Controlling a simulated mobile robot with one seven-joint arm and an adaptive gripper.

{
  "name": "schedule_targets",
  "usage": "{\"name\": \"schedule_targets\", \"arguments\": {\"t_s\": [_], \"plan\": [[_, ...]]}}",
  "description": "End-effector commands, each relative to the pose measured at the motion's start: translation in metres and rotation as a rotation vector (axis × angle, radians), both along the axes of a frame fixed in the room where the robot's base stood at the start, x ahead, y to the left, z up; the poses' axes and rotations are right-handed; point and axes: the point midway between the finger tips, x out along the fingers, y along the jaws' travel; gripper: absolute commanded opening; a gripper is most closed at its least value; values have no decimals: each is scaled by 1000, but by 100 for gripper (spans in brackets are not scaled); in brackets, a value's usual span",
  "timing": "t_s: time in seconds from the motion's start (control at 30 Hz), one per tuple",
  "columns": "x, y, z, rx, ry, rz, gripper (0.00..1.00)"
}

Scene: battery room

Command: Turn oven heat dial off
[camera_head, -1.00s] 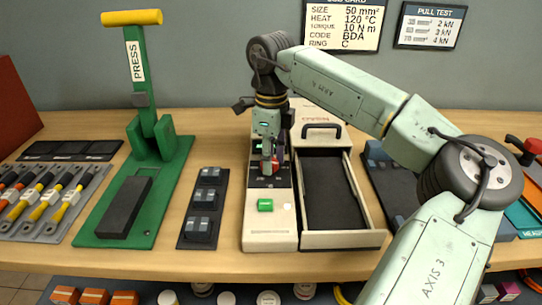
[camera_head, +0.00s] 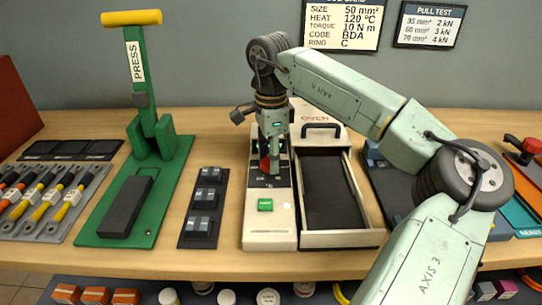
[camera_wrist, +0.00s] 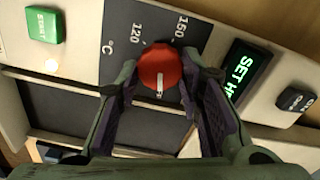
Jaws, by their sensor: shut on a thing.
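The oven (camera_head: 285,228) is a cream unit with a dark control strip. Its red heat dial (camera_wrist: 160,70) has a white pointer line that points toward the bottom of the wrist view. The printed marks 120, 150 or 160, and °C are on the dark strip around it. My gripper (camera_wrist: 158,80) is shut on the dial, with one finger on each side. In the head view the dial (camera_head: 264,166) shows red at the fingertips, partly hidden by them. A green START button (camera_wrist: 44,25) and a green-lit display reading "SET H…" (camera_wrist: 240,68) flank the dial.
The oven's open drawer (camera_head: 342,239) is right of the control strip. A black block holder (camera_head: 199,237) and a green press (camera_head: 148,228) stand to the left. A dark tray (camera_head: 388,195) lies to the right, beneath my arm.

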Motion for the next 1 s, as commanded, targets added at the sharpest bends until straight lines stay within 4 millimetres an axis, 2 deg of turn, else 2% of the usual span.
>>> {"name": "schedule_targets", "arguments": {"t_s": [0.43,0.47,0.73,1.0], "plan": [[0,0,1,1,-2,10,6],[0,0,1,1,-2,10,36],[0,0,0,0,-1,9,54],[0,0,0,0,0,9,54]]}}
